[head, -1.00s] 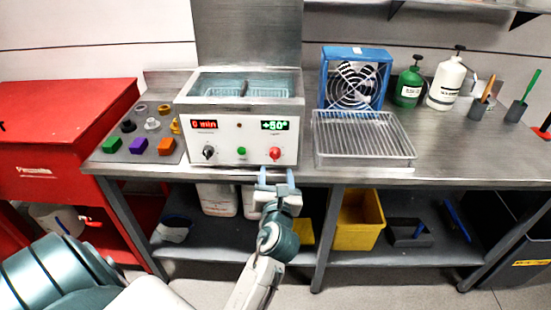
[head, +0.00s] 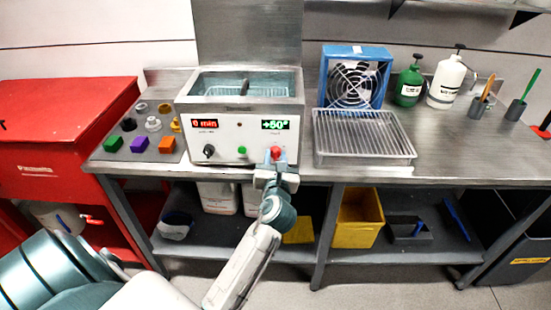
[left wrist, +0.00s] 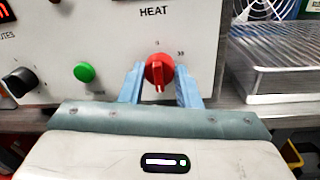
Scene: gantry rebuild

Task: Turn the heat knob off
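The red heat knob (head: 276,153) is on the front of the white-fronted heating unit (head: 225,130), at the lower right of its panel, below a green "+50°" display (head: 275,125). In the left wrist view the knob (left wrist: 158,70) sits under the word HEAT, its grip bar about vertical with a pale mark at the lower end. My left gripper (head: 275,170) is at the panel. Its two blue fingers (left wrist: 159,80) stand open on either side of the knob, with small gaps visible. My right gripper is not in view.
A green button (head: 242,150) and a black knob (head: 208,151) are left of the heat knob. A wire rack tray (head: 363,140) stands close on the right, with a blue fan (head: 354,80) behind it. The steel bench (head: 450,150) has free room farther right.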

